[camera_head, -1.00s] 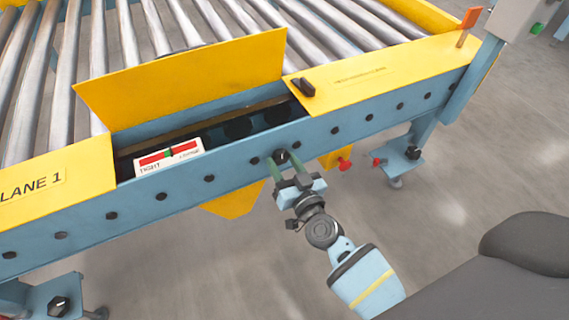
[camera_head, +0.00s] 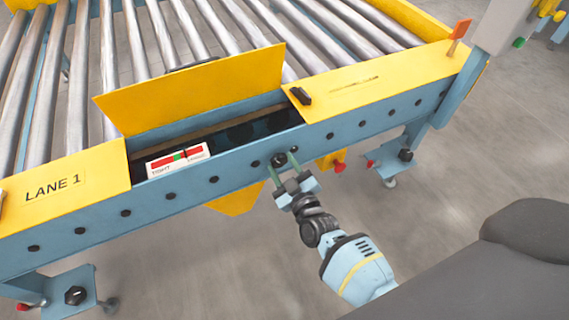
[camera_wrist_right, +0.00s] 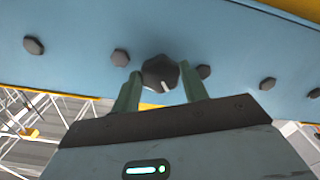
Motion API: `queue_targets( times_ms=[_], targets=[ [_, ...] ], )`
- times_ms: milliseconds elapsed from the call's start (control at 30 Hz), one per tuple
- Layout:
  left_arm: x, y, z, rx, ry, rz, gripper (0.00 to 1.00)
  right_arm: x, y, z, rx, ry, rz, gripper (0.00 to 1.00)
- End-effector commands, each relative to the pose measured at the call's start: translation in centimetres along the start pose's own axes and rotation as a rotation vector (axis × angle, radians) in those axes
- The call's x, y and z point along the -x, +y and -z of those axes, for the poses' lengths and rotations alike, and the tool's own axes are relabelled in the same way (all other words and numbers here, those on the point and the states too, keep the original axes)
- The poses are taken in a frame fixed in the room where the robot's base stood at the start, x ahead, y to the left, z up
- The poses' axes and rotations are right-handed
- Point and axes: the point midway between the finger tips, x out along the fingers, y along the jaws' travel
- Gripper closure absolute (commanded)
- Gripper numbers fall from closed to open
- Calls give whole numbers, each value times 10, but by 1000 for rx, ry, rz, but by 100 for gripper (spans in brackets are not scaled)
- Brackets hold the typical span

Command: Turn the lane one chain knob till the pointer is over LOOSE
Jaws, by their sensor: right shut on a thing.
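The chain knob (camera_head: 279,159) is a dark round knob on the blue side rail of lane one. My right gripper (camera_head: 282,166) reaches up to it from below, with its two green fingers on either side of the knob. In the right wrist view the knob (camera_wrist_right: 160,73) sits between the fingertips, and a white mark on its face points down and slightly right. The white gauge plate (camera_head: 178,160) has red ends and a green middle, with TIGHT at left and small lettering at right. I cannot clearly make out its pointer. My left gripper is out of view.
A raised yellow cover (camera_head: 195,90) stands behind the open slot holding the gauge. Several dark bolt heads line the blue rail (camera_head: 235,168). A red knob (camera_head: 339,168) hangs below the rail to the right. Rollers lie behind; the floor in front is clear.

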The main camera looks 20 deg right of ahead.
Motion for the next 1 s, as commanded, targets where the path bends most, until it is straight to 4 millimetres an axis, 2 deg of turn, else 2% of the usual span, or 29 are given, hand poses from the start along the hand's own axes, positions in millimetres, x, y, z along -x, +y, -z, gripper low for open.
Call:
queue_targets(
  times_ms=[433, 800, 1000],
  targets=[
    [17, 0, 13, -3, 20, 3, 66, 0, 1, 1, 425, -2, 0, 79],
    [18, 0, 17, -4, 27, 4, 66, 0, 2, 0, 736, -2, 1, 79],
    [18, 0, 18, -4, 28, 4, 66, 1, 2, 0, 848, -3, 1, 79]
  ],
)
